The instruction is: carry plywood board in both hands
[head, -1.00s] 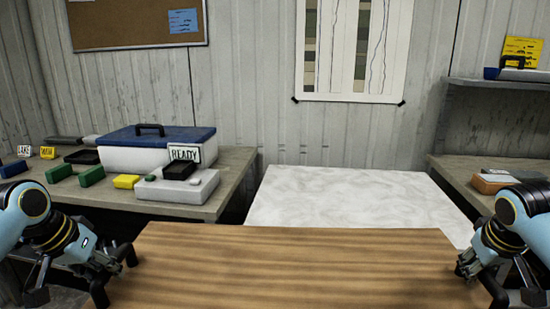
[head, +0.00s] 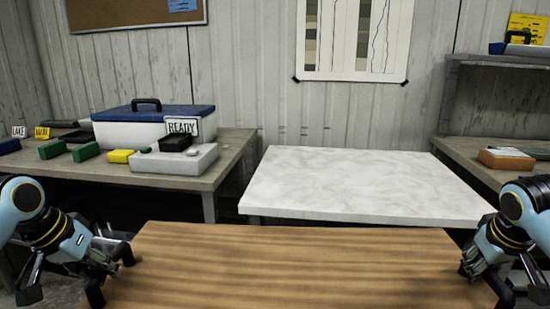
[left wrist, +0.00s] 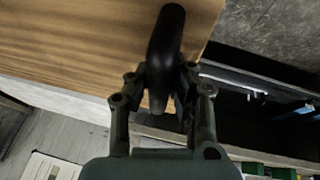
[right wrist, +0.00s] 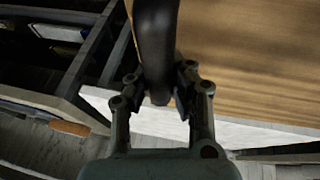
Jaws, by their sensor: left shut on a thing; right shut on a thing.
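The plywood board (head: 285,265) is a brown, striped wooden panel held flat in front of me in the head view. Its near edge is cut off by the frame. It has a black handle at each end. My left gripper (head: 112,262) is shut on the left black handle, seen in the left wrist view (left wrist: 166,45). My right gripper (head: 476,262) is shut on the right black handle, seen in the right wrist view (right wrist: 156,40). The board also shows in the left wrist view (left wrist: 80,45) and the right wrist view (right wrist: 250,60).
A white marble-topped table (head: 360,185) stands bare just beyond the board. A grey bench (head: 215,172) on the left holds a blue-lidded cooler (head: 150,128), a READY sign (head: 182,126) and small blocks. A right bench (head: 465,150) holds an orange-brown block (head: 505,160).

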